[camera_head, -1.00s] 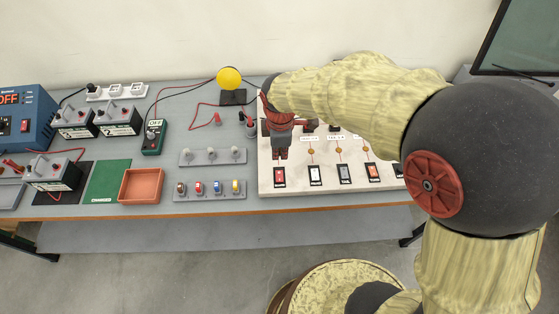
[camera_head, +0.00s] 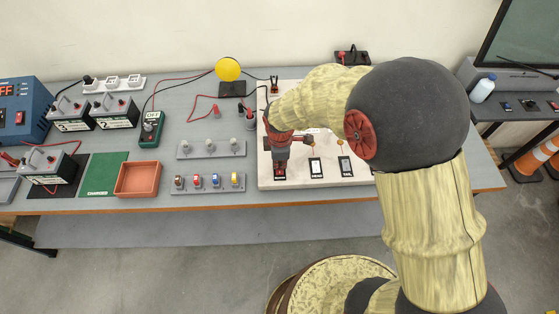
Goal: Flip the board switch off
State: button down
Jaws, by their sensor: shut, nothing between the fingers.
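A pale switch board (camera_head: 265,110) lies on the bench right of centre. It carries a front row of switches in dark frames. The leftmost is a red switch (camera_head: 280,174), with a white switch (camera_head: 316,168) and a grey-blue switch (camera_head: 345,166) to its right. My gripper (camera_head: 280,164) is shut and empty, pointing down right over the back edge of the red switch. I cannot tell whether it touches it. The switch's rocker position is too small to read. My arm hides the right and back parts of the board.
The bench front edge in front of the red switch is clear.

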jog(key=shift+w+f, duration=0.15)
jog(key=shift+f, duration=0.15)
jog(key=shift+s, duration=0.2)
jog(key=shift+s+p, duration=0.35)
jog(key=shift+s, duration=0.3)
jog(key=shift+r, duration=0.1)
jog(key=shift+a+r, duration=0.1)
jog(key=shift+r, duration=0.1)
notch_tip(320, 180, up, 13)
jog(key=s+p, duration=0.1)
jog(key=p, duration=0.3)
jog(key=shift+s+r, duration=0.2)
jog(key=shift+s, duration=0.1)
